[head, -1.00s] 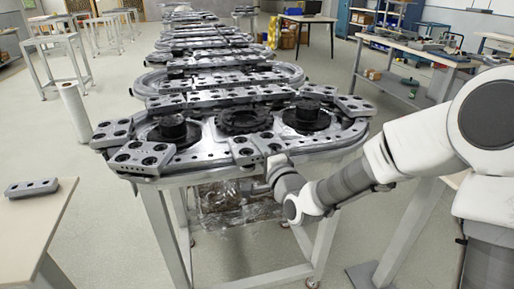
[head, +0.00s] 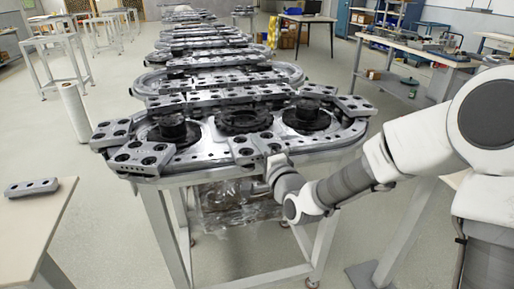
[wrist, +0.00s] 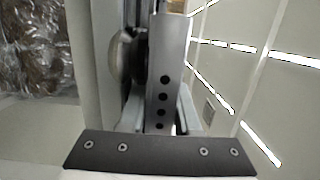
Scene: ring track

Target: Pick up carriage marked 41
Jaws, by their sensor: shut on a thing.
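A grey carriage (head: 254,147) with round dark holes on top sits at the front edge of the nearest ring track (head: 205,160). My gripper (head: 271,167) is at its near end, just below the track's front edge. In the wrist view a grey metal piece (wrist: 166,70) with a row of dark holes stands between the fingers of my gripper (wrist: 160,115), which is shut on it. I take this piece to be the same carriage. The fingertips are mostly hidden in the head view. No number 41 is readable on any carriage.
Other carriages sit at the track's front left (head: 138,157) and right end (head: 355,106). One grey block (head: 32,187) lies on a side table (head: 40,222) at left. Track legs (head: 168,235) and a plastic-wrapped bundle (head: 228,205) are below. More tracks recede behind.

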